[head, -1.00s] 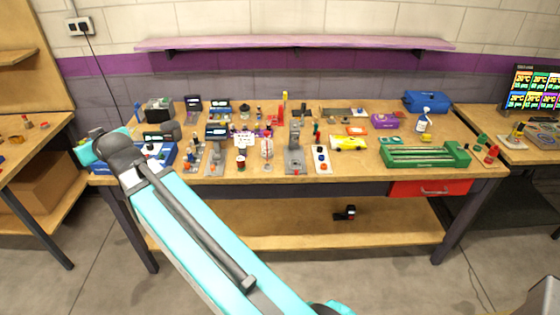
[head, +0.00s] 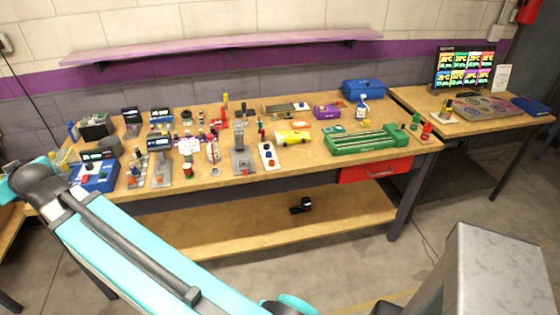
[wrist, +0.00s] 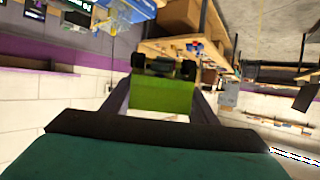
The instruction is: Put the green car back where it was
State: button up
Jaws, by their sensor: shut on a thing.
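In the wrist view my gripper (wrist: 162,98) is shut on the green car (wrist: 161,94), a yellow-green block with dark parts at its far end. A finger stands on each side of it, and it is held clear of any surface. In the head view my arm reaches to the left, and I cannot make out the gripper or the held car there. A green slotted track (head: 372,143) lies at the right front of the workbench (head: 225,184). A small green piece (head: 416,122) and a red piece (head: 427,131) stand just right of it.
Small stands and devices crowd the bench's left half, with a blue box (head: 363,89) at the back right. A second table with a monitor (head: 464,66) is at right. A grey block (head: 490,275) is at front right.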

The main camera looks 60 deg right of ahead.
jog(key=s+d+f+m+g+h+b, duration=0.2)
jog(key=s+d+f+m+h+b, duration=0.3)
jog(key=d, duration=0.8)
jog(key=s+d+f+m+g+h+b, duration=0.2)
jog(key=s+d+f, duration=0.3)
jog(key=d, duration=0.7)
jog(key=s+d+f+m+g+h+b, duration=0.2)
jog(key=s+d+f+m+h+b, duration=0.35)
jog(key=d, duration=0.75)
jog(key=s+d+f+m+g+b, duration=0.2)
jog(key=s+d+m+g, duration=0.1)
jog(key=s+d, duration=0.4)
jog(key=s+d+f+m+g+b, duration=0.3)
jog(key=s+d+g, duration=0.3)
jog(key=s, duration=0.8)
jog(key=s+d+f+m+g+b, duration=0.2)
jog(key=s+d+m+g, duration=0.3)
jog(key=s+d, duration=0.4)
jog(key=shift+s+d+f+y+b, duration=0.4)
jog(key=shift+s+b, duration=0.1)
jog(key=shift+s, duration=0.4)
jog(key=d, duration=0.5)
jog(key=d+f+p, duration=0.1)
jog(key=d, duration=0.4)
jog(key=w+d, duration=0.1)
jog(key=d, duration=0.5)
jog(key=shift+f+p, duration=0.25)
jog(key=shift+p, duration=0.15)
jog(key=shift+s, duration=0.1)
